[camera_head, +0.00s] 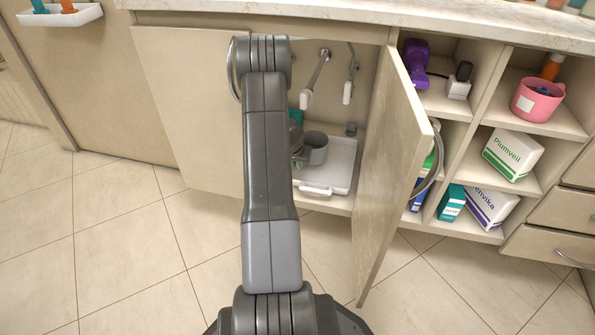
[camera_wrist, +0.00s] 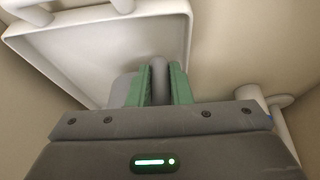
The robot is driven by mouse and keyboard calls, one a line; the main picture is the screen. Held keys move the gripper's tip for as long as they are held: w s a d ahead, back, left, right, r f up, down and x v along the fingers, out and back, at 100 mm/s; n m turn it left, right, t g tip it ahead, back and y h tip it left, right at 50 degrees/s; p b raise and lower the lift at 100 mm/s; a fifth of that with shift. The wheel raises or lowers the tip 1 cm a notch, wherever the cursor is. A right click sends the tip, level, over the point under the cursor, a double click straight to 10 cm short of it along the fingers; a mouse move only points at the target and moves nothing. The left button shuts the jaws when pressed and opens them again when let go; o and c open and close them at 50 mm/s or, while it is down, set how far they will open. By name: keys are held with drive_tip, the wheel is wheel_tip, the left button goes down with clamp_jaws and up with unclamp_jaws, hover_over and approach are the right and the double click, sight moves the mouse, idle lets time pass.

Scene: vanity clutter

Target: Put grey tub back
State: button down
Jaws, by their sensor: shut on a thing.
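The grey tub (camera_head: 317,147) is inside the open cabinet under the counter, at or just above the white tray (camera_head: 342,172); I cannot tell whether it touches the tray. My gripper (camera_head: 301,157) is beside the tub on its left, partly hidden by my arm. In the wrist view, the green fingers of my gripper (camera_wrist: 158,86) are shut on a grey upright part of the tub. The tub's body (camera_wrist: 122,90) shows behind the left finger, mostly hidden. The white tray (camera_wrist: 60,45) fills the upper left of the wrist view.
The open cabinet door (camera_head: 392,170) stands to the right of my arm. Open shelves at right hold a pink pot (camera_head: 536,101) and several boxes. The tray's right part looks clear.

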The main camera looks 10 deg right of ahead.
drive_tip(key=shift+f+b, duration=0.8)
drive_tip(key=shift+f, duration=1.15)
drive_tip(key=shift+f, duration=0.2)
drive_tip(key=c, duration=1.3)
unclamp_jaws()
drive_tip(key=shift+r, duration=0.1)
drive_tip(key=shift+p+v, duration=1.45)
drive_tip(key=shift+v, duration=4.65)
